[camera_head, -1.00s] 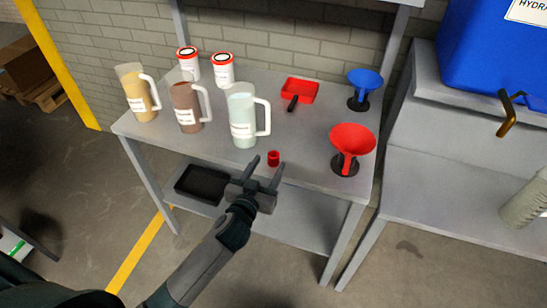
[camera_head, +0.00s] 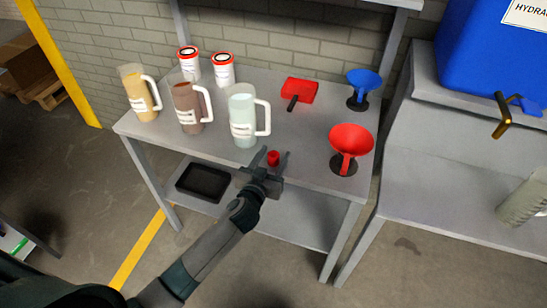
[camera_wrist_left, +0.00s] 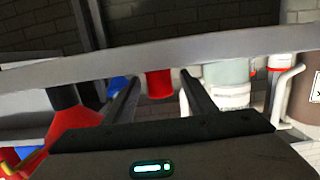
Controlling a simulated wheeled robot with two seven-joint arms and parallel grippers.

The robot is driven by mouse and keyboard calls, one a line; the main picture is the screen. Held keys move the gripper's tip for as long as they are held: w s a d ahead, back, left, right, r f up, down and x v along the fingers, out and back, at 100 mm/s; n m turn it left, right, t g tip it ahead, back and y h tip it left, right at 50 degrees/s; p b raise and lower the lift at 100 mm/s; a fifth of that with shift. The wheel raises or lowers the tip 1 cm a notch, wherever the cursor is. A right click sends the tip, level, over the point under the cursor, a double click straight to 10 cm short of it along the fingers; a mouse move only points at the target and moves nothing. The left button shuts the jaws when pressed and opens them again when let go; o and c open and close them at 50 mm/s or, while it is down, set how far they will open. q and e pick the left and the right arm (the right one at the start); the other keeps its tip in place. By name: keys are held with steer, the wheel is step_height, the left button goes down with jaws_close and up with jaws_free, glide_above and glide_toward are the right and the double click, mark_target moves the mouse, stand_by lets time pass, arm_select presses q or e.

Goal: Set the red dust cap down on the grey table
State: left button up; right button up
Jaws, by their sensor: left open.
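The red dust cap (camera_head: 273,157) is a small red cylinder on the grey table (camera_head: 308,148), close to its front edge. My left gripper (camera_head: 273,154) is open, with one finger on each side of the cap in the head view. In the left wrist view the cap (camera_wrist_left: 159,84) shows between the two spread fingers (camera_wrist_left: 158,90). I cannot tell whether a finger touches it. Its lower part is partly hidden in the head view. My right gripper is not in view.
A jug with pale liquid (camera_head: 241,117) stands just left of the cap, with a brown jug (camera_head: 186,105) and a yellow one (camera_head: 137,95) beyond. A red funnel (camera_head: 351,138) stands to the right. A red dustpan-like tray (camera_head: 300,90) and blue funnel (camera_head: 364,82) are behind.

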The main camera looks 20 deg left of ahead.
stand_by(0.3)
arm_select(q)
steer(key=c, duration=1.2)
steer(key=shift+r, duration=0.15)
step_height(320, 180, up, 10)
steer(key=shift+b, duration=0.35)
